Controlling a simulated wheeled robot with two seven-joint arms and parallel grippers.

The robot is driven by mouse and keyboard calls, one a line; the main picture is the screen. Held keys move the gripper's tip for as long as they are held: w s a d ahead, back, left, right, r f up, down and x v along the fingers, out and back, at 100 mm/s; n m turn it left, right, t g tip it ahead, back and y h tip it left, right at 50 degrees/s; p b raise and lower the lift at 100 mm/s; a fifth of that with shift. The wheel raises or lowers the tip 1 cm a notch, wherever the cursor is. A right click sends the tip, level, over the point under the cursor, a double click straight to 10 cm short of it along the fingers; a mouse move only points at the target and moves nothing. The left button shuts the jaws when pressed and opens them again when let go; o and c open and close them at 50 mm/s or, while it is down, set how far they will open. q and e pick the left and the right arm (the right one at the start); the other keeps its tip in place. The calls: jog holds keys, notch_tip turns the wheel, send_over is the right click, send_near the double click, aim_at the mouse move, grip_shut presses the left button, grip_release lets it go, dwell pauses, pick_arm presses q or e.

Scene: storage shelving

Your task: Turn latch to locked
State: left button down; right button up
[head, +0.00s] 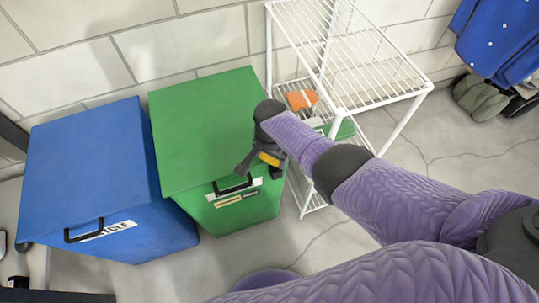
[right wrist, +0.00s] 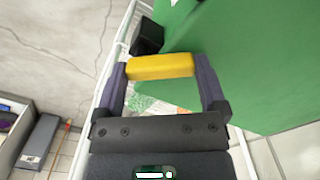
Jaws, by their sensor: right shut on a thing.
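The yellow bar also shows in the head view (head: 268,158). A green surface (right wrist: 240,60) is close behind the bar in the right wrist view. I cannot make out a separate latch, nor whether the yellow bar is part of one. My left gripper is not in view.
A blue box (head: 85,175) with a black handle stands left of the green box. A white wire shelf (head: 355,60) stands to the right, with an orange item (head: 301,100) on a lower level. Blue clothing (head: 497,40) hangs at the far right. Bare floor lies in front.

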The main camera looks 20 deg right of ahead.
jog(key=m, duration=0.4)
jog(key=shift+w+d, duration=0.2)
jog(key=shift+d, duration=0.1)
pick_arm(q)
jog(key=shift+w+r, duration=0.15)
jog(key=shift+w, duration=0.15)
pick_arm(e)
jog(key=shift+d+m, duration=0.15)
jog(key=shift+m, duration=0.75)
jog(key=shift+d+m, duration=0.15)
jog(key=shift+m, duration=1.05)
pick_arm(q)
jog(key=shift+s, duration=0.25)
pick_arm(e)
jog(key=o, duration=0.9)
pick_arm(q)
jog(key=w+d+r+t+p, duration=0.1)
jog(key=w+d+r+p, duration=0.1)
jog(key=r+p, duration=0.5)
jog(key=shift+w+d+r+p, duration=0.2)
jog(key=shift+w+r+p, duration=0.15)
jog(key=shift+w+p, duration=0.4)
pick_arm(e)
jog(key=shift+r, duration=4.95)
jog(key=shift+d, duration=0.1)
